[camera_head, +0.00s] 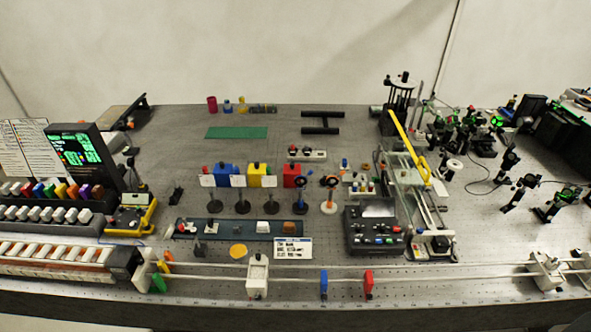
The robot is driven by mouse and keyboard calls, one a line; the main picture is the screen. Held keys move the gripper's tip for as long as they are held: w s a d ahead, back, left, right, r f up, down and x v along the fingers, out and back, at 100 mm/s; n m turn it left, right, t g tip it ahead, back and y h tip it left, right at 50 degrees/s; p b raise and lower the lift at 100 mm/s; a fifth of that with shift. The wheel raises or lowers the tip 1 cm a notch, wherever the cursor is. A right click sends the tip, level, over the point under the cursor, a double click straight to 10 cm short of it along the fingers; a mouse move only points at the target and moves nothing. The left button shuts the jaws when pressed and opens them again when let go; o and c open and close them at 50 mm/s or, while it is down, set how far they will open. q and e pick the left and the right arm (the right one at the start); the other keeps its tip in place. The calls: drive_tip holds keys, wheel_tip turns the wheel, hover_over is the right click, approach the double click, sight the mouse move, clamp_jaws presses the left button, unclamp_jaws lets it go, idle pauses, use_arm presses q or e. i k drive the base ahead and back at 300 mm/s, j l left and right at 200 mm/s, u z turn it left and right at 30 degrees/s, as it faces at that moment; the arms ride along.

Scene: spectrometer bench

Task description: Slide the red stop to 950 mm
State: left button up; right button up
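The red stop (369,284) stands upright on the long pale rail (450,271) along the front of the bench. A blue stop (323,285) is on the same rail, a short way to its left. A white carriage (257,275) sits on the rail farther left. A scale strip with fine marks seems to run along the bench front, but its numbers are too small to read. Neither of my grippers is in view, and nothing touches the red stop.
A white end block (546,271) stands at the rail's right. Green (158,283) and orange pieces are at its left end. A grey control box (374,232) stands behind the red stop. The rail between the red stop and the right block looks clear.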

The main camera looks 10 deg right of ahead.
sight(368, 284)
drive_tip(key=z, duration=0.95)
drive_tip(key=k+j+u, duration=0.1)
drive_tip(key=j+u, duration=0.45)
drive_tip(key=k+l, duration=0.05)
drive_tip(key=l, duration=0.05)
